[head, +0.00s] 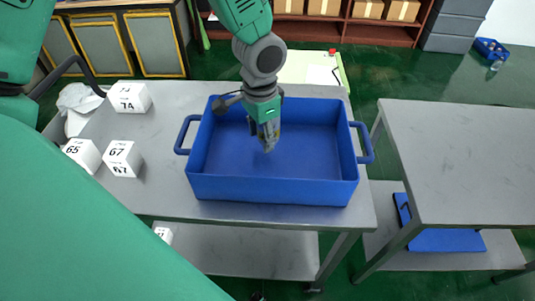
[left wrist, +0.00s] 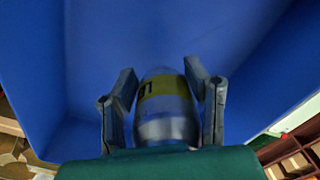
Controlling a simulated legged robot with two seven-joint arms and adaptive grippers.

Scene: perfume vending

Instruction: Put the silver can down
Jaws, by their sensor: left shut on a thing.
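My left gripper (head: 265,136) is over the inside of the blue tray (head: 275,188) on the grey table. In the left wrist view the left gripper (left wrist: 163,98) is shut on the silver can (left wrist: 167,124), which has a yellow band with dark print. The blue inside of the tray (left wrist: 270,60) fills most of that view behind the can. In the head view the gripper mostly hides the can. I cannot tell whether the can touches the tray floor. The right gripper is not in view.
White numbered boxes (head: 122,158) stand on the table's left part. The tray has raised walls and a handle at each end, and its floor looks otherwise empty. A second grey table (head: 465,150) with a bare top is at the right.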

